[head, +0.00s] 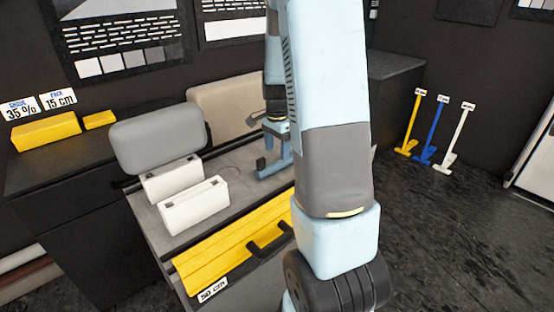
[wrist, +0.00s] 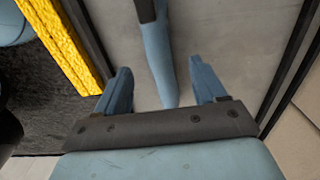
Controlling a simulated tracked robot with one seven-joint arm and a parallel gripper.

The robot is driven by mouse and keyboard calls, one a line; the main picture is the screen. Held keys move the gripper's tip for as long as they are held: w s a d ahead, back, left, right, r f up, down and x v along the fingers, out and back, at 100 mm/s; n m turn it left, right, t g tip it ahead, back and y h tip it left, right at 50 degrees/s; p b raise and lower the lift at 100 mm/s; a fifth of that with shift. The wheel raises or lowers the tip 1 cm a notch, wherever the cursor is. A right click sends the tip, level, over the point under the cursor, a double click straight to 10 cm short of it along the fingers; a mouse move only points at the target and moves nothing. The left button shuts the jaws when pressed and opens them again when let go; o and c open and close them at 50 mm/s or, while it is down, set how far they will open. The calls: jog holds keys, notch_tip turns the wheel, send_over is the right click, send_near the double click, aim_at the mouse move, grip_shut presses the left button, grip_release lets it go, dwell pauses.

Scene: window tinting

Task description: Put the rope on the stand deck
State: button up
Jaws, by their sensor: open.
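I cannot make out a rope in either view. A grey worktop, possibly the stand deck (head: 237,160), lies beside the arm in the head view; a grey surface also fills the middle of the wrist view (wrist: 230,35). My gripper (wrist: 160,65) is open, its two blue fingers apart. A long blue piece with a dark upper end (wrist: 156,50) shows between and beyond the fingers; I cannot tell what it is or whether they touch it. In the head view, blue parts stand low over the worktop beside my arm, which partly hides that area.
Two white boxes (head: 195,207) and a grey padded block (head: 157,137) occupy the worktop's left. A yellow case (head: 220,243) with a dark handle lies along its front. Yellow blocks (head: 45,132) sit on the dark left counter. Several coloured tools (head: 432,135) lean at the right wall.

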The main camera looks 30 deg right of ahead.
aim_at(277, 161)
jog(key=s+a+r+n+t, duration=0.1)
jog(key=s+a+r+n, duration=0.35)
jog(key=r, duration=0.45)
jog(key=s+a+r+n+t, duration=0.25)
jog(key=s+a+r, duration=0.25)
jog(key=r, duration=0.4)
jog(key=s+a+r+n+t, duration=0.1)
jog(key=s+a+r+n, duration=0.1)
jog(key=s, duration=0.4)
jog(key=s+a+r+n+t, duration=0.1)
jog(key=s+a+r+n, duration=0.1)
jog(key=s+a+n, duration=0.2)
jog(key=s+n, duration=0.2)
jog(key=s, duration=0.1)
jog(key=shift+a+r+n, duration=0.2)
jog(key=shift+a+n, duration=0.1)
jog(key=shift+n, duration=0.1)
